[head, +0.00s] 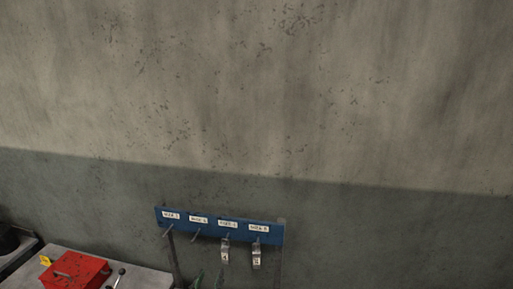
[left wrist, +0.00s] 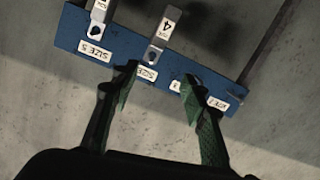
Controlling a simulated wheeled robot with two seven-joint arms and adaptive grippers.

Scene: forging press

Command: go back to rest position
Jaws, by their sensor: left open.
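My left gripper (head: 209,278) shows at the bottom of the head view, its green fingers just below the blue rack (head: 212,224). In the left wrist view the left gripper (left wrist: 160,76) is open, with nothing between its two fingers. The fingers reach over the near edge of the blue rack (left wrist: 120,57), which appears upside down there. A metal tag marked 4 (left wrist: 164,30) hangs from the rack, and another metal tag (left wrist: 100,12) is by the label SIZE 5. My right gripper is in neither view.
In the head view two metal tags hang on the right-hand hooks; the two left-hand hooks (head: 196,234) look bare. A red box (head: 78,270) and a lever with dark knobs (head: 118,277) are on a grey surface at lower left. The wall above is bare.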

